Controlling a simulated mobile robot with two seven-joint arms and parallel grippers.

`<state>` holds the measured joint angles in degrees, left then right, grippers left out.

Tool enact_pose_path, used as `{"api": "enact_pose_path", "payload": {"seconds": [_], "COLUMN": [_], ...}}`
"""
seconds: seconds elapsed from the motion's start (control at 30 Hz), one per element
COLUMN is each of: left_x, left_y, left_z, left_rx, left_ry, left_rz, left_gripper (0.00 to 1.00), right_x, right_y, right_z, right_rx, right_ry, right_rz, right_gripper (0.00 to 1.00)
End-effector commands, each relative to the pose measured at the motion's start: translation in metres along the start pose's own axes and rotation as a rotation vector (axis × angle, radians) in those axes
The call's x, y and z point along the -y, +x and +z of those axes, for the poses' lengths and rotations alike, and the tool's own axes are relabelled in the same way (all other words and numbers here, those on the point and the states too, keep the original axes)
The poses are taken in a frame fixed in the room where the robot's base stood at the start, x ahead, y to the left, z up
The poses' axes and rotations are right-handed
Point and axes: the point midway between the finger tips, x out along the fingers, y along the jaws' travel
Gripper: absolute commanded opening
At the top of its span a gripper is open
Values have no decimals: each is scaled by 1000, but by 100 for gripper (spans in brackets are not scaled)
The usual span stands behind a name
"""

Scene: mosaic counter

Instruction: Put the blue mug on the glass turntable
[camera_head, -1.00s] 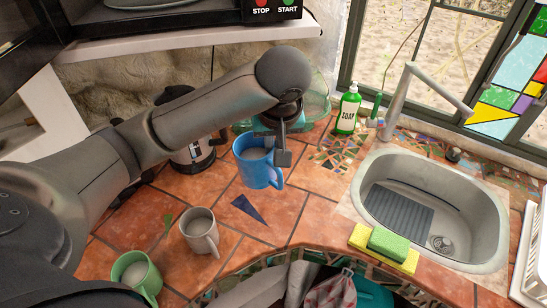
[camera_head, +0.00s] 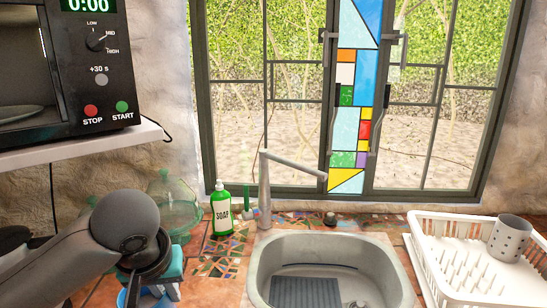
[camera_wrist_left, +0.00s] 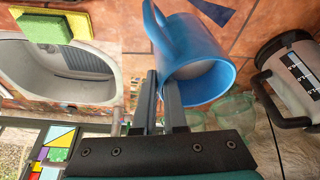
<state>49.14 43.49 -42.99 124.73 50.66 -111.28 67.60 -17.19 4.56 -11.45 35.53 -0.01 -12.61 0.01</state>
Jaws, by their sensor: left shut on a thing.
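The blue mug (camera_wrist_left: 188,45) hangs in my left gripper (camera_wrist_left: 161,82), whose two fingers are shut on its wall at the rim. Its handle points up in the left wrist view. In the head view only a sliver of the mug (camera_head: 122,299) shows at the bottom edge, below my left gripper, and the rest is hidden or cut off. A pale disc, which looks like the glass turntable (camera_head: 20,113), shows in part inside the open microwave (camera_head: 88,70) at the upper left. The mug is below and apart from it. My right gripper is not in view.
The microwave stands on a white shelf (camera_head: 95,148). Green glassware (camera_head: 172,208) and a soap bottle (camera_head: 221,212) stand behind my left arm. A sink (camera_head: 262,265), tap (camera_head: 264,190) and white dish rack (camera_head: 440,265) lie to the right. A kettle (camera_wrist_left: 290,75) is near the mug.

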Motion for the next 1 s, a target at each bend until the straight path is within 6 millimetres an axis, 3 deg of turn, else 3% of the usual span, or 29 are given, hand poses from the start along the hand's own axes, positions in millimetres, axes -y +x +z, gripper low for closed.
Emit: {"api": "enact_pose_path", "payload": {"seconds": [0.03, 0.1, 0.3, 1.0], "left_x": [-4, -9, -18, -21], "left_y": [10, 15, 24, 24], "left_z": [5, 9, 17, 18], "left_rx": [-6, -8, -13, -13], "left_ry": [34, 80, 171, 199], "left_rz": [16, 34, 67, 78], "left_gripper": [0, 0, 0, 0], "right_x": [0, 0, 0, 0], "right_y": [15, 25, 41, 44], "right_z": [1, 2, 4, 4], "right_rx": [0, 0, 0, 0], "right_ry": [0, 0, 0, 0], "right_rz": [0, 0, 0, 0], "right_gripper": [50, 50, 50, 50]}}
